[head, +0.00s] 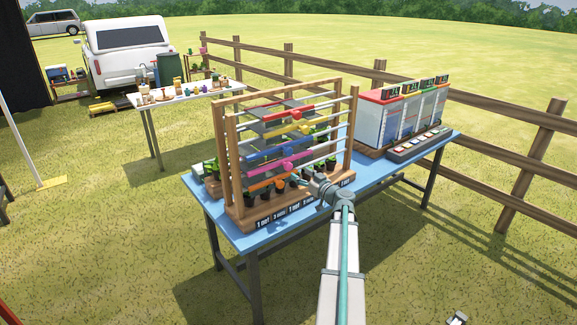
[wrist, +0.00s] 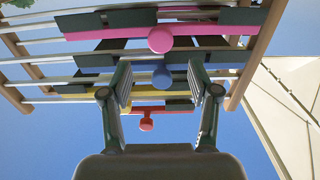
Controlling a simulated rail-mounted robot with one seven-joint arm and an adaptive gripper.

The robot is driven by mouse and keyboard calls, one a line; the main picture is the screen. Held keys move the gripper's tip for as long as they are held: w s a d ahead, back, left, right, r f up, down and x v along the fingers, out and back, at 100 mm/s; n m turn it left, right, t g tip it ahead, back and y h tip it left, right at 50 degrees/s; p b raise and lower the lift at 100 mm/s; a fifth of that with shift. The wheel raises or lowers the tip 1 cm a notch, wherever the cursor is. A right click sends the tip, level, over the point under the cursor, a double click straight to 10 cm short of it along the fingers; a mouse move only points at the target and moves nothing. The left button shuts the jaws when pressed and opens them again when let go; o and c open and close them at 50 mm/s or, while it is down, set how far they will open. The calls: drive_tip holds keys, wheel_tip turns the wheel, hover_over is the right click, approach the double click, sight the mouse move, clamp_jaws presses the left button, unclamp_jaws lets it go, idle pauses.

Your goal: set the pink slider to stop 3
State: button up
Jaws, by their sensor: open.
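The pink slider (head: 268,170) is a pink bar with a round knob on a lower rail of a wooden rack (head: 233,160). Its knob sits near the middle of the rack; I cannot tell which stop it is at. In the wrist view the pink slider (wrist: 110,33) crosses the top, its knob just past my fingertips in the picture. My gripper (head: 300,179) is open and empty, close to the rack's front below the pink knob. In the wrist view my gripper (wrist: 159,68) has its fingers apart, with the blue knob (wrist: 162,76) showing between them. Stop labels (head: 280,216) line the rack's base, too small to read surely.
Red (head: 290,113), yellow (head: 280,133) and blue (head: 270,154) sliders are on rails above the pink one. An orange slider (head: 262,184) is below, near potted plants. A white cabinet (head: 385,122) stands right on the blue table (head: 240,239).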

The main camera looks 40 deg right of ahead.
sight(290, 166)
drive_tip(key=w+p, duration=0.1)
drive_tip(key=w, duration=0.1)
drive_tip(key=w+p, duration=0.1)
drive_tip(key=w, duration=0.2)
drive_tip(key=w+d+p, duration=0.1)
drive_tip(key=w, duration=0.2)
drive_tip(key=shift+r, duration=0.1)
drive_tip(key=shift+w+a+p, duration=0.1)
drive_tip(key=shift+w+p, duration=0.2)
drive_tip(key=shift+w, duration=0.15)
clamp_jaws()
